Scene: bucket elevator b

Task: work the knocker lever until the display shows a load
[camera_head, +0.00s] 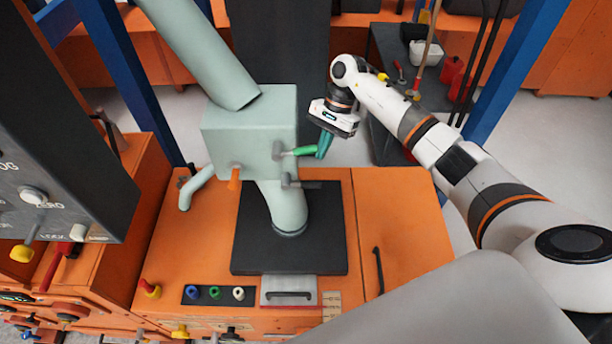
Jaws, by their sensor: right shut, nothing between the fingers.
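A grey-green box housing (250,135) stands on the orange cabinet, with a green-handled lever (304,151) on its right side. I take this to be the knocker lever, though no label is readable. My right gripper (323,147) is shut, with its teal fingers at the outer end of the green handle. They appear to touch or nearly touch it, with nothing between them. A dark panel (60,140) at the left shows partial lettering and a knob; no load reading is visible on it. My left gripper is not in view.
A grey lever (300,184) sits below the green one, and an orange handle (234,178) is on the housing's front. Coloured buttons (214,293) and a drawer handle (289,294) are at the cabinet's front. Blue posts (520,65) flank the area.

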